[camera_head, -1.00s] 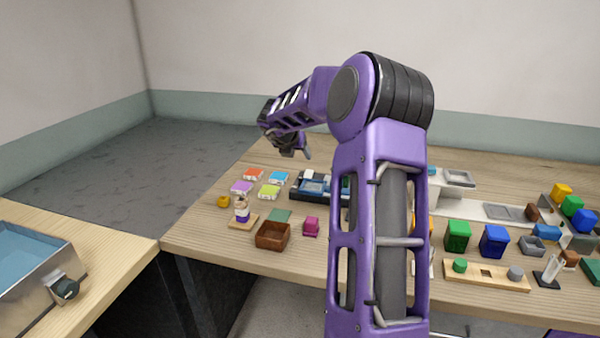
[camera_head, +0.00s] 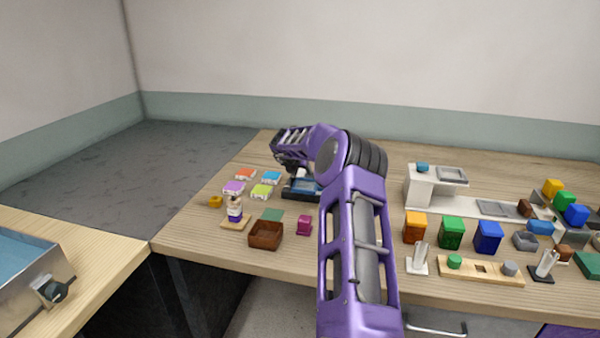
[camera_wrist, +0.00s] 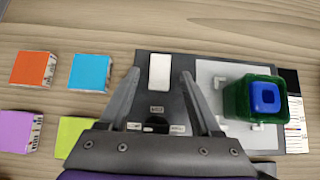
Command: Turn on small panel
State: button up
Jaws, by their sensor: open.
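A dark grey panel (camera_wrist: 148,92) lies on the wooden table and shows in the wrist view. It carries a white rectangular block or plate (camera_wrist: 159,65) near its far edge. Closer to my gripper is a black slot or switch (camera_wrist: 155,126) with small labels beside it; which position it is in I cannot tell. My gripper (camera_wrist: 161,74) is open and empty above the panel, with its fingers on either side of the white piece. In the head view the panel (camera_head: 289,192) is partly hidden behind my arm, and the fingertips are hard to make out.
On the panel's right, a green bin (camera_wrist: 236,101) with a blue block (camera_wrist: 263,97) stands on a light grey area. Orange (camera_wrist: 34,69) and blue (camera_wrist: 89,72) tiles lie left of the panel. A brown box (camera_head: 265,235) and a magenta item (camera_head: 304,225) stand nearer the front.

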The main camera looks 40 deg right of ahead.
jog(key=shift+w+d+f, duration=0.25)
jog(key=shift+d+f, duration=0.05)
jog(key=shift+f, duration=0.05)
grip_shut()
